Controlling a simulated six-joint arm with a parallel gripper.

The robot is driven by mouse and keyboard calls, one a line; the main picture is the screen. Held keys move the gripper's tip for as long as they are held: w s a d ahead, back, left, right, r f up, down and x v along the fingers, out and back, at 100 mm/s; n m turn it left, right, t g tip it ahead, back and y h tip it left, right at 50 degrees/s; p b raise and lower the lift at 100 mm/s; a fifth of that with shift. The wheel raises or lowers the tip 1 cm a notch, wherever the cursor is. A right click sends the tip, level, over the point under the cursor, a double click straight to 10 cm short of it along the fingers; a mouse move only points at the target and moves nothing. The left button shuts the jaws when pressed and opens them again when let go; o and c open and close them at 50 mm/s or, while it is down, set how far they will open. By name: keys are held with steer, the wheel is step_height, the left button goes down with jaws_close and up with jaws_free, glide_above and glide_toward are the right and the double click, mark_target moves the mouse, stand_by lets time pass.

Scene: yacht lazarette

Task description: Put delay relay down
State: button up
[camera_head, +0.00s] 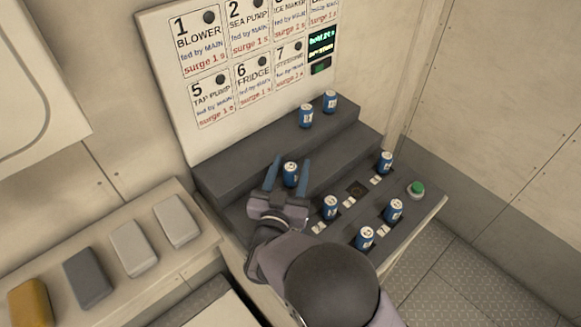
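The delay relays appear to be the small blue cylinders with white labels. One blue relay (290,173) stands upright between the two blue fingers of my gripper (290,170), over the stepped dark grey bench. The fingers look spread, with a small gap on each side of it. Whether its base touches the step is hidden by my gripper. Other blue relays stand on the lower deck: one near the middle (331,207), one at the front (364,237), one at the right (393,210) and one farther back (385,162). A dark empty socket (356,190) lies among them.
Two blue relays (306,115) (330,101) stand on the top step. A green button (416,188) is at the right edge. A labelled white panel (235,75) rises behind. Several grey and yellow blocks (133,248) lie on the left ledge.

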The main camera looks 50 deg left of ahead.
mark_target(288, 174)
steer(key=b+v, duration=0.2)
steer(key=v, duration=0.4)
steer(key=shift+s+d+f+b, duration=0.15)
steer(key=shift+s+f+b, duration=0.05)
steer(key=shift+s+b, duration=0.2)
steer(key=shift+o, duration=0.5)
steer(key=shift+s+d, duration=0.2)
